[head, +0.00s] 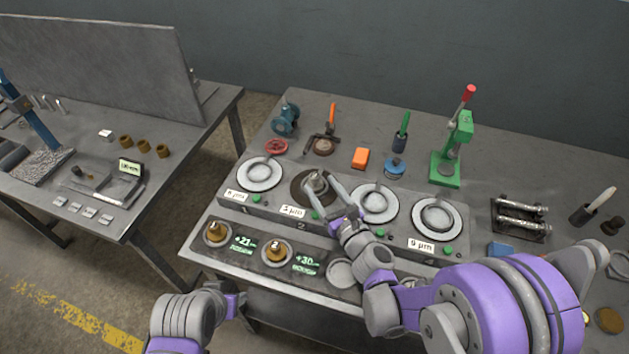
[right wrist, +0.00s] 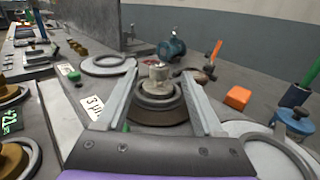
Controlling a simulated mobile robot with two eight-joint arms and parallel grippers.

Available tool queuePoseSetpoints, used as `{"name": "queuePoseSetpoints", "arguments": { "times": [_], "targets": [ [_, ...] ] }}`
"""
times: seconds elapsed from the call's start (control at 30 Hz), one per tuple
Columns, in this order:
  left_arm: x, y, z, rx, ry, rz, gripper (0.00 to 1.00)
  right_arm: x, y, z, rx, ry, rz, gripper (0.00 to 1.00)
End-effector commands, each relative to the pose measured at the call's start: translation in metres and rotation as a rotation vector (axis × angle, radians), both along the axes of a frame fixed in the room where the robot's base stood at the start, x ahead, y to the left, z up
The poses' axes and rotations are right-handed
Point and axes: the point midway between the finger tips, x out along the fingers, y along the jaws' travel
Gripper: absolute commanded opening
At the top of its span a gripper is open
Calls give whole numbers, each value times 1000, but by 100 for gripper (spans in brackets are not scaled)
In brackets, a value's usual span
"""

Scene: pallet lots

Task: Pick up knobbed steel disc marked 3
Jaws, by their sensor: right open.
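The knobbed steel disc (head: 316,182) sits on the dark round plate (head: 299,196) of the station labelled 3 µm. Its number cannot be read. In the right wrist view the disc's pale knob (right wrist: 158,74) stands upright inside a ring on the dark brown plate (right wrist: 165,113). My right gripper (head: 319,187) is open, with one finger on each side of the disc. In the wrist view a gap shows between the knob and each finger. My left arm shows at the bottom left, but its gripper cannot be seen.
Other stations carry pale round plates (head: 260,174) on both sides. The front tray holds brass knobbed discs marked 1 (head: 216,232) and 2 (head: 275,252) and an empty round place (head: 342,273). An orange block (head: 361,157) and a green press (head: 451,152) stand behind.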

Motion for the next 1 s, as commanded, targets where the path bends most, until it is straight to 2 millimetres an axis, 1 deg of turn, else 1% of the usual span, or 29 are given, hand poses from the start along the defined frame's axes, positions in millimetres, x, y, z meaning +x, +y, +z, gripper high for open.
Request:
{"name": "queuePoseSetpoints", "arguments": {
  "times": [0.1, 0.2, 0.3, 0.57, 0.67, 0.7, 0.77, 0.8, 0.93, 0.97, 1.0],
  "targets": [
    [2, 0, 7, 0, -4, 0, 50, 17, 10, 1, 0, -1, 2, 69],
    [3, 0, 12, 0, -6, 0, 50, 30, 16, 1, 0, -1, 2, 69],
    [4, 0, 13, 0, -7, 0, 50, 39, 20, 0, 0, -1, 1, 69],
    [4, 0, 13, 0, -7, 0, 50, 41, 21, -1, -1, 0, 1, 69],
    [4, 0, 13, 0, -7, 0, 50, 41, 21, -1, -1, 0, 1, 53],
    [4, 0, 13, 0, -7, 0, 50, 41, 21, -1, -1, 0, 1, 45],
    [4, 0, 13, 0, -7, 0, 50, 41, 21, -1, -1, 0, 1, 35],
    [4, 0, 13, 0, -7, 0, 50, 41, 21, -1, -1, 0, 1, 27],
    [4, 0, 13, 0, -7, 0, 50, 41, 21, -1, -1, 0, 1, 4],
    [4, 0, 13, 0, -7, 0, 50, 41, 21, -1, -1, 0, 1, 0],
    [4, 0, 13, 0, -7, 0, 50, 41, 21, -1, -1, 0, 1, 0]
  ]
}}
